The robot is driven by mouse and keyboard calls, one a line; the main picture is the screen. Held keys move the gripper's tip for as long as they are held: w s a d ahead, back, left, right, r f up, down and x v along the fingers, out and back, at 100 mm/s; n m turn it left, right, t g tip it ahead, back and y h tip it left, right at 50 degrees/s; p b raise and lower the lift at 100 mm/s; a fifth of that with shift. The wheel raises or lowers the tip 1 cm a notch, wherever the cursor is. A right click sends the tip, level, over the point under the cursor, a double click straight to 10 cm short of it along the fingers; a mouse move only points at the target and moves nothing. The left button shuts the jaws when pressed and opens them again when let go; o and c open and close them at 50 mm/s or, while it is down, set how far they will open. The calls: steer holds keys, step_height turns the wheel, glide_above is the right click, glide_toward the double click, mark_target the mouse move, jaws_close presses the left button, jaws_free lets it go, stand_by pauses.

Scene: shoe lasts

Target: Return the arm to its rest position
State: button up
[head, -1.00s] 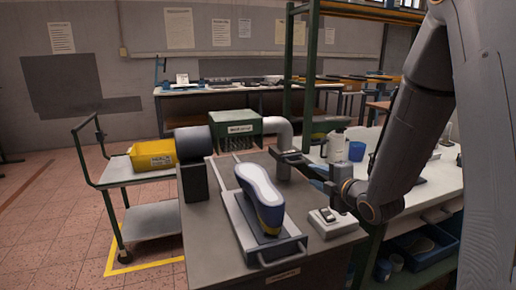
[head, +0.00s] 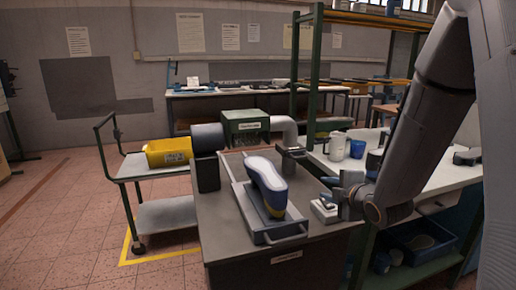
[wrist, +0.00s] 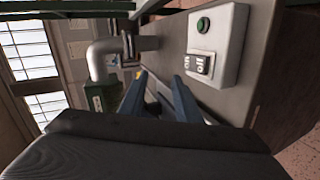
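My gripper (head: 328,181) is at the right side of the grey workbench (head: 225,225), above and behind the small switch box in the head view. In the wrist view, its two blue fingers (wrist: 159,82) are apart with nothing between them. The forearm comes down from the upper right of the head view. A blue and white shoe last (head: 266,184) rests sole up on a metal plate (head: 252,222) on the bench, apart from my gripper.
The switch box (head: 324,210) with a green button and an off switch (wrist: 199,63) is close to my gripper. A grey pipe (head: 285,130) and green box (head: 245,125) stand behind. A white side table (head: 430,175) holds a blue cup (head: 357,148). A cart carries a yellow bin (head: 168,152).

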steer(key=shift+s+d+f+m+h, duration=0.2)
steer(key=shift+s+m+h, duration=0.15)
steer(key=shift+m, duration=0.15)
steer(key=s+a+f+m+g+h+p, duration=0.1)
steer(key=s+m+g, duration=0.5)
steer(key=s, duration=0.9)
steer(key=s+a+f+m+g+h+p, duration=0.1)
steer(key=s+f+m+g, duration=0.1)
steer(key=s+m+g, duration=0.5)
steer(key=s+m, duration=0.5)
steer(key=s, duration=0.3)
steer(key=shift+s+a+f+h, duration=0.15)
steer(key=shift+a+f+h, duration=0.15)
steer(key=shift+f+h, duration=0.05)
